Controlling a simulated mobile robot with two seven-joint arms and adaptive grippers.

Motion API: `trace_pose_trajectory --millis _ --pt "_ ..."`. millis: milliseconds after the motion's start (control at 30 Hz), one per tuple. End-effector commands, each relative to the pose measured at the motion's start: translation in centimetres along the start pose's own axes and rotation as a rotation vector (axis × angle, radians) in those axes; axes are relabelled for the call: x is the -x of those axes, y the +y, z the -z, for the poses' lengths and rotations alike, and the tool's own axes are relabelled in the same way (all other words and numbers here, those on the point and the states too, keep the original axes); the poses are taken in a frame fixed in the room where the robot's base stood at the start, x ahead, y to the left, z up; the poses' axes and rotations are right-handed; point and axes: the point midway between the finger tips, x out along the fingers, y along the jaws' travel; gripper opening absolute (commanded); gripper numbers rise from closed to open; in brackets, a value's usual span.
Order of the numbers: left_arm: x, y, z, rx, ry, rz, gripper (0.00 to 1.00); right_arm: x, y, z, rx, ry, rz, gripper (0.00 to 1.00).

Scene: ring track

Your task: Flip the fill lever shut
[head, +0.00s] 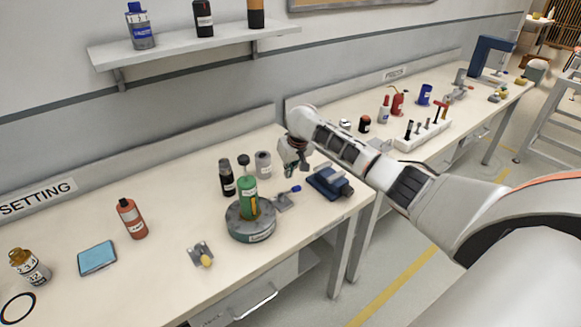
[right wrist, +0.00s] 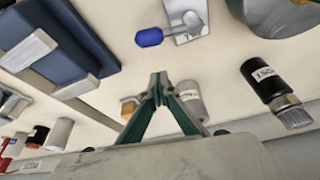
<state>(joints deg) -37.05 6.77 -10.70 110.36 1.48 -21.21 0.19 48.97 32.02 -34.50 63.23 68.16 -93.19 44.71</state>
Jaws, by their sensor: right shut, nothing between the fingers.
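Two small levers on grey metal mounts stand on the bench; I cannot read which is the fill lever. The blue-knobbed lever (head: 296,188) is right of the round grey base (head: 250,228), and it also shows in the right wrist view (right wrist: 149,38) beside its metal plate (right wrist: 190,20). The yellow-knobbed lever (head: 206,260) is in front of the base, to the left. My right gripper (head: 298,168) is shut and empty, behind the blue-knobbed lever and apart from it; its closed fingertips show in the right wrist view (right wrist: 158,88). My left gripper is out of view.
A green bottle (head: 248,197) stands on the round base. A black bottle (head: 227,178) and a grey canister (head: 263,164) stand behind it. A blue vise (head: 330,183) is close on the right. The bench between the red bottle (head: 132,219) and the yellow-knobbed lever is clear.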

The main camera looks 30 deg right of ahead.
Motion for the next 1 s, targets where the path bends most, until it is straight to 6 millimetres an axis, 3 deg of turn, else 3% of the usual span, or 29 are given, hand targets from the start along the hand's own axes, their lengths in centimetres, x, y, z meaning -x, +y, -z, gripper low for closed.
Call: trace_pose_trajectory --millis 433,1000 --pt "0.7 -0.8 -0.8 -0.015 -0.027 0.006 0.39 0.8 0.1 -3.4 0.002 0.001 -0.001 0.00" --pt "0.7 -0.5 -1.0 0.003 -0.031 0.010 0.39 0.8 -0.5 -3.5 -0.004 0.001 -0.001 0.00"
